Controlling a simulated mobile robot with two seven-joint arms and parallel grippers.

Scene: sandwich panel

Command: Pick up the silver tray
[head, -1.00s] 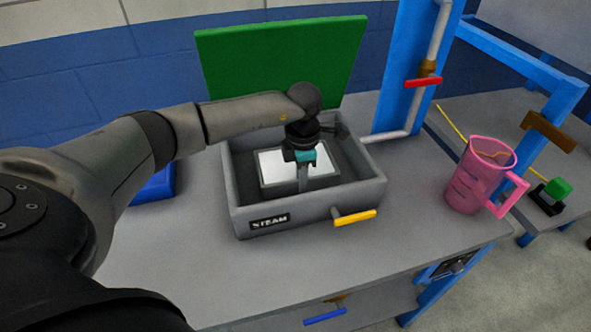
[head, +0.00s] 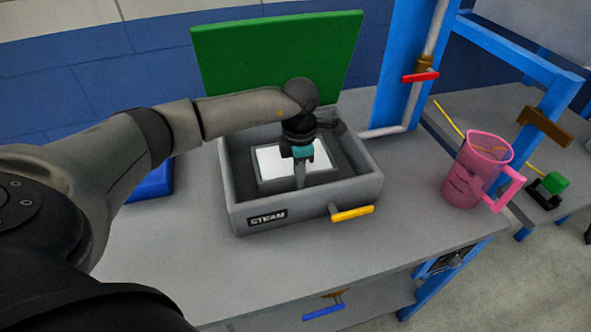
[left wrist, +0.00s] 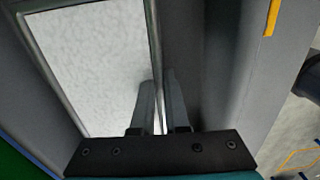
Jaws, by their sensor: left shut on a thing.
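The silver tray (head: 270,163), with a pale flat inside and a thin metal rim, is inside the grey box marked STEAM (head: 310,214). It also shows in the left wrist view (left wrist: 95,60). My left gripper (head: 299,183) reaches down into the box from above. In the left wrist view its two fingers (left wrist: 163,105) stand on either side of the tray's rim, shut on it. The fingers hide a small part of the rim. My right gripper is in neither view.
The box's green lid (head: 278,65) stands open behind it. A yellow-handled valve (head: 351,213) juts from the box's front. A pink pitcher (head: 470,175) stands at the right, near blue posts and a pipe with a red handle (head: 420,77). The counter front is clear.

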